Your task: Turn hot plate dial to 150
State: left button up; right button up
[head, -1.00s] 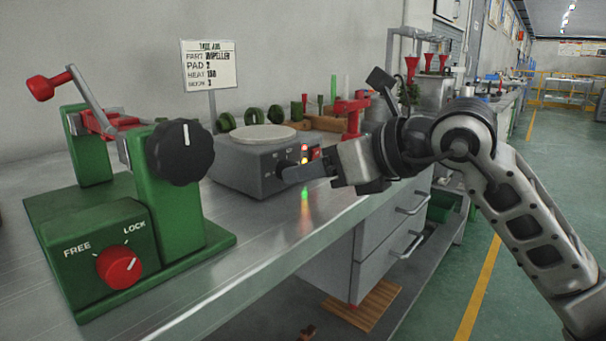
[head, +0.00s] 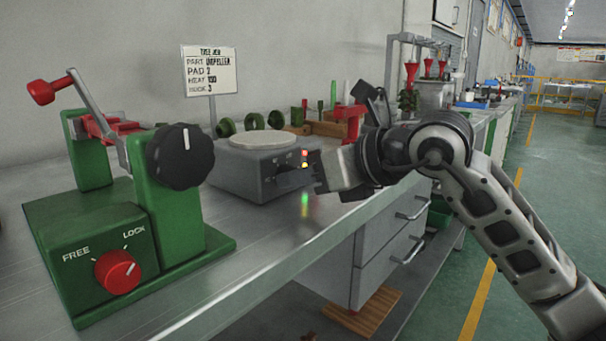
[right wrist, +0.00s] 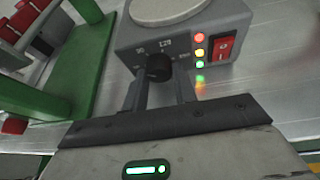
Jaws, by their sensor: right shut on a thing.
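The hot plate is a grey box (head: 240,174) with a pale round top (head: 262,140), standing on the metal bench. In the right wrist view its front (right wrist: 217,40) shows a black dial (right wrist: 158,69), printed numbers around it, a red, a yellow and a green light (right wrist: 199,53), and a red switch (right wrist: 223,47). My right gripper (right wrist: 160,80) is shut on the dial, one finger on each side. The number the dial points at cannot be read clearly. My left gripper is not in view.
A green stand (head: 90,225) with a black knob (head: 180,156), a red FREE/LOCK knob (head: 118,272) and a crank stands at left. A job sign (head: 209,72) is behind the hot plate. Green parts and a red clamp (head: 350,122) stand behind. The bench front is clear.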

jog(key=shift+m+g+y+p, duration=0.3)
jog(key=shift+m+y+p, duration=0.1)
jog(key=shift+m, duration=0.4)
jog(key=shift+w+d+m+g+y+p, duration=0.1)
jog(key=shift+m+g+y+p, duration=0.3)
jog(key=shift+m, duration=0.3)
jog(key=shift+m+y+p, duration=0.3)
jog(key=shift+m+p, duration=0.25)
jog(key=shift+m, duration=0.05)
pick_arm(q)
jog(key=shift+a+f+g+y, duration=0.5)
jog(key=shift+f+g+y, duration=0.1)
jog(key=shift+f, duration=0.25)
pick_arm(e)
jog(key=shift+f+m, duration=0.15)
jog(key=shift+m, duration=0.15)
jog(key=o, duration=1)
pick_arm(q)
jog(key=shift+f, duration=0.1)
